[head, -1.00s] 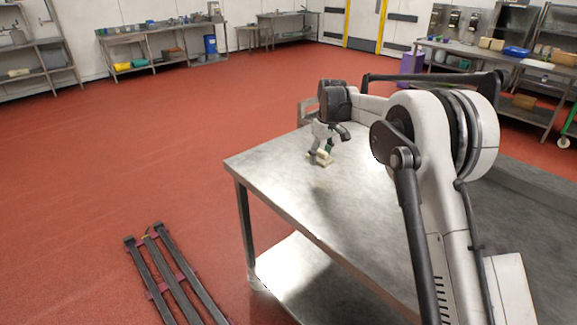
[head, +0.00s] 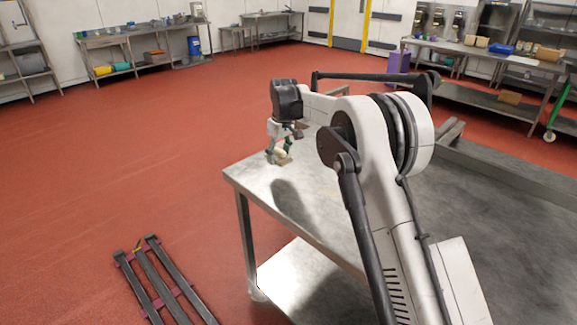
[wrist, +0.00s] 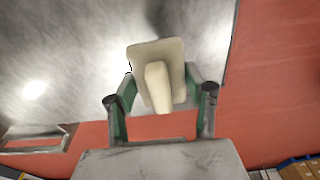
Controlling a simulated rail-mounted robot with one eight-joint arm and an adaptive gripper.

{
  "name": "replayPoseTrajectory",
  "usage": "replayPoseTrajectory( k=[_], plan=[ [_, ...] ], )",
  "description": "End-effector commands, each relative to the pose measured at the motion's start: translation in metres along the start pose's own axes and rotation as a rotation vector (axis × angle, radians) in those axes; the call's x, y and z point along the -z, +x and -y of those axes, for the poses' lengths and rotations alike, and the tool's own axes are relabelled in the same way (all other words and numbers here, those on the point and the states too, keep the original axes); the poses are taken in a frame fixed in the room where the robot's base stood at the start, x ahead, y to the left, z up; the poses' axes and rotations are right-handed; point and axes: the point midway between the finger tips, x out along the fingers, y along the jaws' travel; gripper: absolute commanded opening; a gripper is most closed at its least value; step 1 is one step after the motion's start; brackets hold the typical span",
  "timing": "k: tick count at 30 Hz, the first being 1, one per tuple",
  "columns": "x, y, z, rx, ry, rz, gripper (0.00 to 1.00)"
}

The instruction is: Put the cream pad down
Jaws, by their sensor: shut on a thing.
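The cream pad (wrist: 172,52) has a flat plate and a raised handle-like bar in the wrist view. My gripper (wrist: 160,85) is shut on it, with one green-lined finger at each side. In the head view my gripper (head: 279,148) points down over the steel table (head: 330,215), close to its far left edge. The pad (head: 283,158) shows small and pale below the fingers. I cannot tell whether its underside touches the tabletop.
The near tabletop is bare apart from shadows. Red floor (head: 120,180) lies beyond the table's left edge. A dark rail frame (head: 160,280) is on the floor at lower left. Loaded benches and shelves line the back walls, and a purple bin (head: 398,60) stands far off.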

Motion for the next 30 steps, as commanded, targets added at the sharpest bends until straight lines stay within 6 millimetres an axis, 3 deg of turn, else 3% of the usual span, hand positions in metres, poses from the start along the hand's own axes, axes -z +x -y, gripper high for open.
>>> replayPoseTrajectory(
  k=[3,10,17,24,30],
  plan=[
    [-0.001,0.014,-0.025,0.0,0.002,0.0,0.22],
    [-0.002,0.031,-0.053,0.0,0.001,0.0,0.22],
    [-0.003,0.041,-0.057,0.0,-0.001,0.0,0.22],
    [-0.007,0.071,-0.057,0.0,-0.001,0.0,0.22],
    [-0.007,0.074,-0.057,0.0,-0.001,0.0,0.22]
  ],
)
